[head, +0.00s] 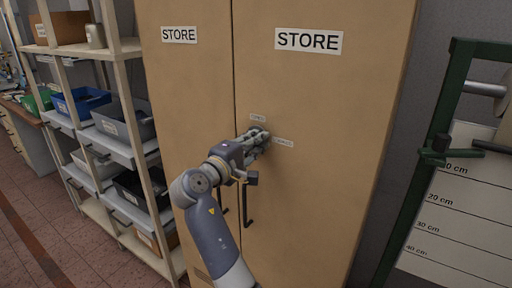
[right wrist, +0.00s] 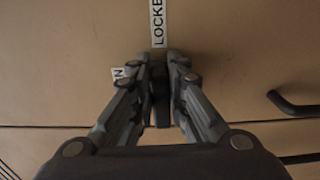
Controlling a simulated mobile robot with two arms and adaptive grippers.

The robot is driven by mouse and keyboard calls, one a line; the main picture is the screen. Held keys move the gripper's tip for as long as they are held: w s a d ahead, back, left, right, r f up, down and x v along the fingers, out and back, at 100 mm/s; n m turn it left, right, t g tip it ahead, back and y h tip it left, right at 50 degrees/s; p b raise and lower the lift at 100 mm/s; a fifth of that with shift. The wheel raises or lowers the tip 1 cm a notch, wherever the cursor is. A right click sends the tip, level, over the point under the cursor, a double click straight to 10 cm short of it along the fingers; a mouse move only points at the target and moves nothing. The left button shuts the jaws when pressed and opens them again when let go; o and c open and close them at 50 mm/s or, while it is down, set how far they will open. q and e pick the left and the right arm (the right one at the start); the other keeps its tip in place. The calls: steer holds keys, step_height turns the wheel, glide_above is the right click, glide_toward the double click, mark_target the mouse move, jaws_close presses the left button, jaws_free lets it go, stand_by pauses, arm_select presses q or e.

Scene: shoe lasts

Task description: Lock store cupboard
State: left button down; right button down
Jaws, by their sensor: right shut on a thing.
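The store cupboard has two closed tan doors, a left one (head: 190,90) and a right one (head: 315,110), each with a STORE sign. My right gripper (head: 262,138) is at the lock on the right door, beside the seam. In the right wrist view its fingers (right wrist: 160,88) are shut on a dark turn knob (right wrist: 160,108), mostly hidden between them. The knob seems to run towards the LOCKED label (right wrist: 158,22). A second label (right wrist: 119,73), ending in N, is partly covered by a finger. My left gripper is not in view.
Dark pull handles (head: 248,205) hang below the lock; the right door's handle shows in the wrist view (right wrist: 292,104). Shelving (head: 128,95) with bins stands at the left. A green frame (head: 415,190) with a height scale stands at the right.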

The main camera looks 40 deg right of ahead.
steer(key=shift+f, duration=0.1)
stand_by(0.5)
steer(key=c, duration=1.6)
jaws_free()
steer(key=shift+o, duration=0.2)
